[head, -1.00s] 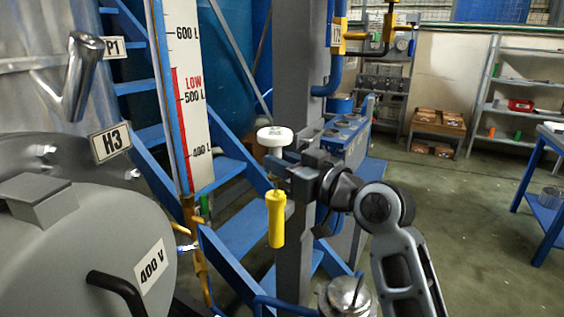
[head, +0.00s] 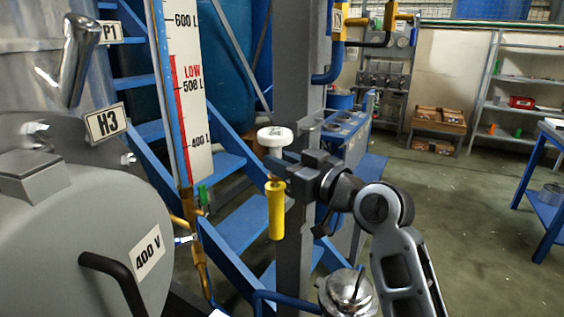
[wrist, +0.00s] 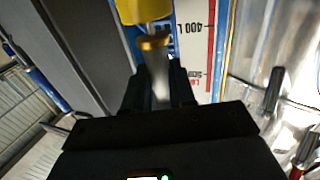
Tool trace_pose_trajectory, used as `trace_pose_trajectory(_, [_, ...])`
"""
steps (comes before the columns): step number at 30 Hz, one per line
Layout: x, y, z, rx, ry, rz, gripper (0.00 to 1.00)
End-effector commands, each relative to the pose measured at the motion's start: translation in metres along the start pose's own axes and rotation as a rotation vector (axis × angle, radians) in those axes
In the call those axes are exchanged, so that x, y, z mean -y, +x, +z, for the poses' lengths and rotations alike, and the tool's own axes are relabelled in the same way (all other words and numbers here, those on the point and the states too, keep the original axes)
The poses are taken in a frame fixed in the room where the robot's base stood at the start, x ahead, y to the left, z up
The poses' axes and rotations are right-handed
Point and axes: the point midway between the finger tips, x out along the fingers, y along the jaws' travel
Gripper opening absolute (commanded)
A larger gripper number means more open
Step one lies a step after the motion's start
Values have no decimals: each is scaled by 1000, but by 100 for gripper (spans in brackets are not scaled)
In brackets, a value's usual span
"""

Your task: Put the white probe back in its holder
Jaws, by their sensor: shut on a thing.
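The held probe has a white round head (head: 274,137) above my gripper and a yellow handle (head: 276,210) hanging below it. It looks about upright in the head view. My gripper (head: 274,172) is shut on its narrow middle part, in front of the grey column. In the wrist view my gripper (wrist: 160,88) holds a metallic stem (wrist: 160,80) between its fingers, with the yellow part (wrist: 142,10) beyond. The white head is not seen there. I cannot tell for certain which thing is the probe's holder.
A grey column (head: 292,230) stands just behind my gripper. A blue rack (head: 345,122) with round openings is behind it to the right. Blue stairs (head: 240,232) and a level scale (head: 185,90) are left, and a grey vessel (head: 75,240) is near left. Open floor lies right.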

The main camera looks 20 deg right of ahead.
Motion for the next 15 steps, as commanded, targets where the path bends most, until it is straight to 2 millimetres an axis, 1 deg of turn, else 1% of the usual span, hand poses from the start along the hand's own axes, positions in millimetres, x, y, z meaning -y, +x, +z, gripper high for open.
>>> trace_pose_trajectory(15, [0, 0, 13, 0, 0, 0, 0])
